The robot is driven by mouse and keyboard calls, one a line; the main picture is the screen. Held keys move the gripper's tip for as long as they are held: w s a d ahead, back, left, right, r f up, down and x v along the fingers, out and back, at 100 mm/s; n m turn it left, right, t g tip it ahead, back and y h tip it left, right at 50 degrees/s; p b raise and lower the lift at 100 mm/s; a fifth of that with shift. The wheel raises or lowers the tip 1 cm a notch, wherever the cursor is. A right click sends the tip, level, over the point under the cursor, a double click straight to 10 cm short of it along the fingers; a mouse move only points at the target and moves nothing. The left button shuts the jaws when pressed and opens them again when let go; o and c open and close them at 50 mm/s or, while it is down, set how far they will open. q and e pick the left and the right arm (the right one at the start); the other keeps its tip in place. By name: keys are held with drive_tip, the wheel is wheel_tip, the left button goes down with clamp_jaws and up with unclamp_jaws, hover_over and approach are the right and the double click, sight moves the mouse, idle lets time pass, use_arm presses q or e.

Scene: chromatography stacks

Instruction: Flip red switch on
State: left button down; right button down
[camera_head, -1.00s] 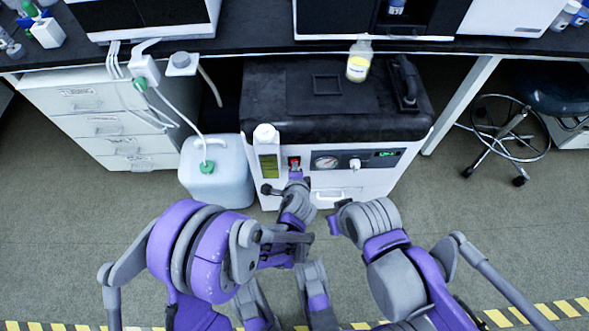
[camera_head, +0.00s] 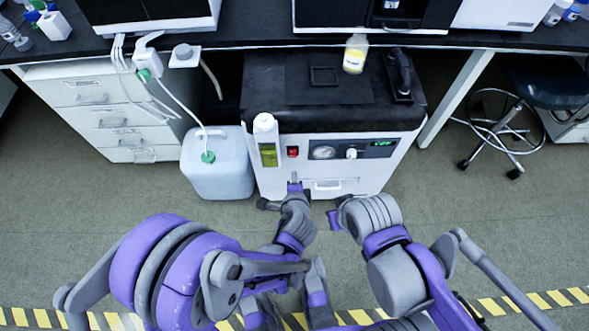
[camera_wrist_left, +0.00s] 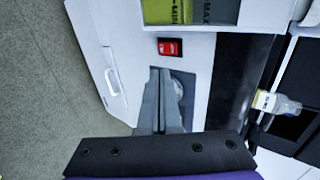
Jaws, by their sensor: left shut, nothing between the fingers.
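The red switch (camera_head: 293,152) is a small lit-looking red rocker in a black frame on the front panel of the white unit (camera_head: 372,178), left of the round gauge (camera_head: 322,152). The red switch also shows in the left wrist view (camera_wrist_left: 169,48), with white marks on its face. My left gripper (camera_head: 294,180) is in front of the unit, below the switch in the picture. Its fingers are together and empty (camera_wrist_left: 160,73), and they do not cover the switch. My right gripper (camera_head: 333,220) is lower right, and its finger gap is unclear.
A bottle with yellow-green liquid (camera_head: 268,153) is at the unit's front left. A pale jug (camera_head: 220,180) with a tube stands on the floor to the left. A stool (camera_head: 500,130) is at right. Floor in front is clear.

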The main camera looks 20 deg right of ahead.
use_arm(q)
drive_tip(key=shift+v, duration=1.3)
drive_tip(key=a+r+n+g+y, duration=0.4)
drive_tip(key=a+n, duration=0.5)
drive_tip(key=a, duration=0.9)
drive_tip(key=s+a+r+n+g+h, duration=0.1)
drive_tip(key=s+a+r+n, duration=0.4)
drive_tip(key=s+a+n, duration=0.6)
drive_tip(key=s+n+g, duration=0.1)
drive_tip(key=s, duration=0.2)
drive_tip(key=shift+s+a+r, duration=0.15)
drive_tip(key=shift+s+a, duration=0.05)
drive_tip(key=shift+a, duration=0.15)
drive_tip(key=shift+w, duration=0.1)
